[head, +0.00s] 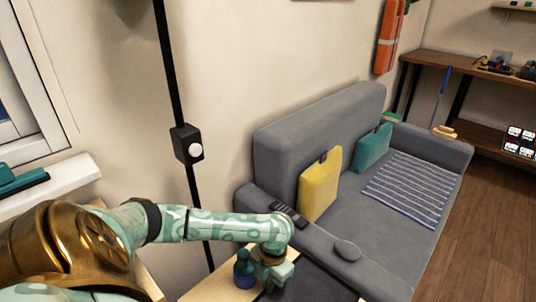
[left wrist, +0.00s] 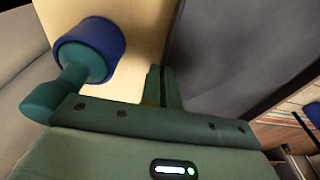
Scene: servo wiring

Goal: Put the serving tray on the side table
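The serving tray (head: 312,287) is a dark grey flat panel at the bottom edge of the head view, cut off by the frame. It also fills the upper right of the left wrist view (left wrist: 235,50). Light wood of the side table (head: 212,286) shows beside it, and in the left wrist view (left wrist: 140,45). Whether the tray rests on the wood or hangs above it, I cannot tell. My right gripper is out of view.
A blue and teal bottle-like item (head: 243,270) stands on the wood close beside my left gripper. The grey sofa (head: 375,245) is just behind and to the right, with a yellow cushion (head: 320,185) and a remote (head: 288,214). A black pole (head: 177,100) stands behind my arm.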

